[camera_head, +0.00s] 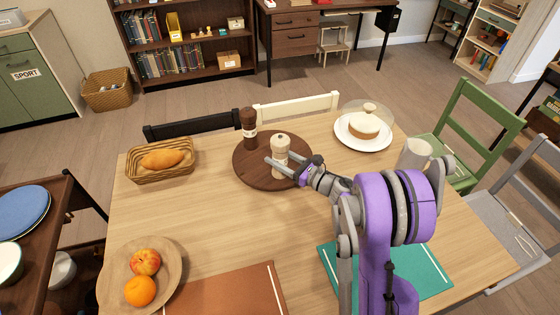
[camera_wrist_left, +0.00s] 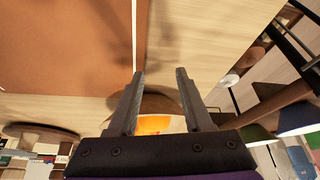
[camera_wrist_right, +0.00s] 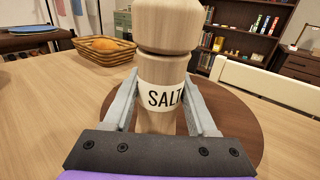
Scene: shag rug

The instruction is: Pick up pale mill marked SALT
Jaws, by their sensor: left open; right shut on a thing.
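The pale mill (camera_head: 280,150) stands upright on a round dark wooden board (camera_head: 245,172) on the table. Its white label reads SALT in the right wrist view (camera_wrist_right: 162,96). My right gripper (camera_head: 279,164) has its fingers on both sides of the mill's body and is shut on it. A dark mill (camera_head: 249,130) with a pale label stands on the board, behind and left of the pale one. My left gripper (camera_wrist_left: 160,75) is open and empty, with the brown placemat and table beyond its fingers; it is not in the head view.
A bread basket (camera_head: 161,160) is left of the board, and a cake under a dome (camera_head: 364,125) is to its right. A fruit bowl (camera_head: 170,258), a brown placemat (camera_head: 230,295) and a teal placemat (camera_head: 425,272) lie nearer. Chairs stand around the table.

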